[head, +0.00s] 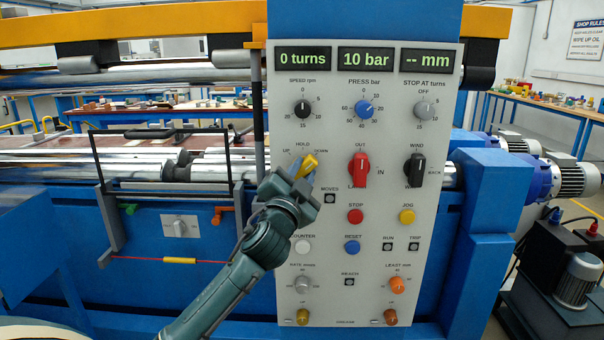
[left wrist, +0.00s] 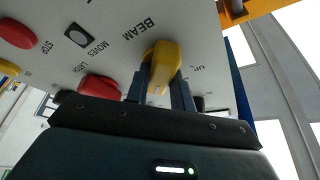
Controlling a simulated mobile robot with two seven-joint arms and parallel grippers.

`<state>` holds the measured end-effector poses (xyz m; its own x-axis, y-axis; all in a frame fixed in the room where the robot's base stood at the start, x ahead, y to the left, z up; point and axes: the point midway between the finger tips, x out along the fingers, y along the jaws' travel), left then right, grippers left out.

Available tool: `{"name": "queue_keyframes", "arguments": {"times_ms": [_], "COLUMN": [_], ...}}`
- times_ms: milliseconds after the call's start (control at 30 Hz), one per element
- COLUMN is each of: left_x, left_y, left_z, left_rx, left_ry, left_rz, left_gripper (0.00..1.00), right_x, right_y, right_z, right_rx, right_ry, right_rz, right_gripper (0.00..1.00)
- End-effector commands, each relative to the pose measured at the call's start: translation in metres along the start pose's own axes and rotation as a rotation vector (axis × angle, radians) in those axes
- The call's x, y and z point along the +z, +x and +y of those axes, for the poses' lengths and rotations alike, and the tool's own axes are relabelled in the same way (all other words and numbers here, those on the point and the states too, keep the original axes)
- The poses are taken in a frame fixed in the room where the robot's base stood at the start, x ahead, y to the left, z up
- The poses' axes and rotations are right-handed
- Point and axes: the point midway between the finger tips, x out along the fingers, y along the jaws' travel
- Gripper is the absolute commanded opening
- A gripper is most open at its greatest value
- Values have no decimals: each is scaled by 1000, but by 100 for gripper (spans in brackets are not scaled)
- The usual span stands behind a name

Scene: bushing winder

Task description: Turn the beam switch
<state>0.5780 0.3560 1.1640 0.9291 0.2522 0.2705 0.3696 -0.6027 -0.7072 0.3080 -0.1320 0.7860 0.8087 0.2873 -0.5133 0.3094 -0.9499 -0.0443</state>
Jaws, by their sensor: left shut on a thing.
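The beam switch is a yellow knob (head: 309,162) on the grey control panel (head: 435,240), with UP, HOLD and DOWN marks around it. In the head view its upper end leans right of HOLD, towards DOWN. My left gripper (head: 301,174) comes up from below and is shut on the knob, hiding its lower part. In the left wrist view the yellow knob (left wrist: 161,60) sits between the two fingers, beside the BEAM label. My right gripper is not in view.
A red knob (head: 360,170) and a black WIND knob (head: 416,169) stick out to the right at the same height. The red STOP button (head: 355,216) is below right. Displays read 0 turns, 10 bar and -- mm. Steel rollers (head: 130,178) lie at the left.

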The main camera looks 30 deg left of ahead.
Motion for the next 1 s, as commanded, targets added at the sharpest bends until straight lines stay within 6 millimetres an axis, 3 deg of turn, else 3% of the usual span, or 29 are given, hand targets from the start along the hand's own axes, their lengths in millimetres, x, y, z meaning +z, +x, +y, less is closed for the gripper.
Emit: {"name": "queue_keyframes", "arguments": {"times_ms": [133, 467, 1000], "left_x": [0, 2, 3], "left_y": [0, -1, -1], "left_z": [0, 3, 5], "left_rx": [0, -23, -182], "left_ry": [0, -59, -445], "left_rz": [0, 0, 0], "left_gripper": [1, 1, 1], "right_x": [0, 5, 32], "right_y": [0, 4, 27], "right_z": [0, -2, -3], "right_rx": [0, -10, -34], "right_ry": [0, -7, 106], "right_rz": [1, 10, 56], "right_gripper": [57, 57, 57]}}
